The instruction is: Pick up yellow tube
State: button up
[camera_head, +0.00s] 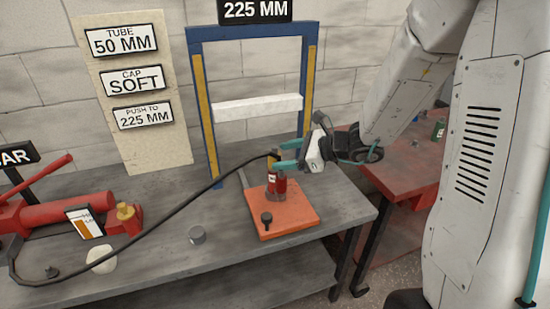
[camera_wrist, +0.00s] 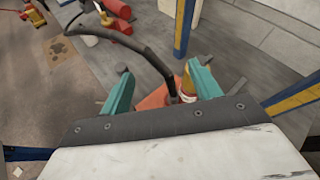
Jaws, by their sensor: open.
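A yellow piece, seemingly the yellow tube (camera_head: 270,162), shows at the top of a red cylinder (camera_head: 280,184) on the orange plate (camera_head: 292,218). It is small and partly hidden by the teal fingers and the black hose end. My gripper (camera_head: 284,156) reaches in from the right, its fingers apart at the height of the yellow piece. In the wrist view, my gripper (camera_wrist: 162,86) is open, and a yellow piece (camera_wrist: 187,84) shows beside the right finger, close to the hose. I cannot tell whether a finger touches it.
A black hose (camera_head: 170,205) runs from the red pump (camera_head: 60,215) to the cylinder. A blue frame (camera_head: 200,110) with a white crossbar (camera_head: 258,106) stands behind. A red table (camera_head: 405,165) is at right.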

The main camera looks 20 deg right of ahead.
aim_at(274, 159)
jog(key=w+d+f+m+t+h, duration=0.2)
jog(key=w+d+f+m, duration=0.1)
jog(key=d+f+m, duration=0.1)
jog(key=x, duration=0.7)
jog(key=shift+w+a+f, duration=0.1)
jog(key=shift+w+a, duration=0.1)
jog(key=shift+a, duration=0.1)
jog(key=c, duration=1.2)
